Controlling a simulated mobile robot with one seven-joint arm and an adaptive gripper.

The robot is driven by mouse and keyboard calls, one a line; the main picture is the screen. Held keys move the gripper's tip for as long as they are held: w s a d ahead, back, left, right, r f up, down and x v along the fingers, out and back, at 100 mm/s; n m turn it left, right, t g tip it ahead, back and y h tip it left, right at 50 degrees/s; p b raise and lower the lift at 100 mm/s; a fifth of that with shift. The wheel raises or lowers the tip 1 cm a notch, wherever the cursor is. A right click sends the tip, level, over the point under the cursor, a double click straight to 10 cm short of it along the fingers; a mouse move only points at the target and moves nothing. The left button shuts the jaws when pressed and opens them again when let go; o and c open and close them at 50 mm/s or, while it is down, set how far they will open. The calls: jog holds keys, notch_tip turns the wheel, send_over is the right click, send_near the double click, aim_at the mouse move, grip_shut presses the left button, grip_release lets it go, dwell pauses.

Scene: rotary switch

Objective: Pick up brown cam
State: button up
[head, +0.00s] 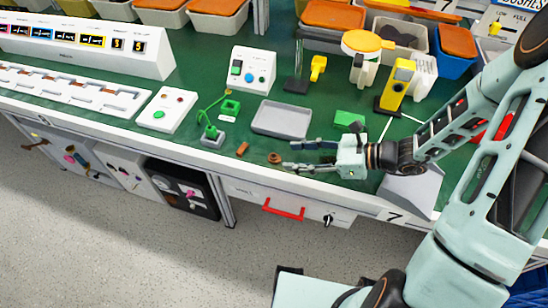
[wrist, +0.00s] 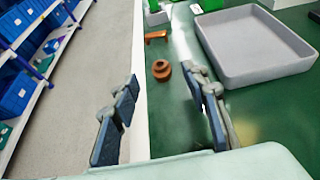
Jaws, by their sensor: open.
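A small round brown piece (head: 274,158), which looks like the brown cam, lies on the green bench top near its front edge.
A brown bar-like piece (head: 242,149) lies just left of the cam. A grey tray (head: 281,119) stands behind it. A green part on a grey base (head: 211,135) is further left, and a green block (head: 349,119) is behind my gripper. The white bench edge (wrist: 139,80) runs close by.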

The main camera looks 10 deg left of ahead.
aim_at(275, 156)
jog(key=x, duration=0.5)
jog(key=shift+a+f, duration=0.1)
jog(key=shift+f, duration=0.05)
jog(key=c, duration=0.9)
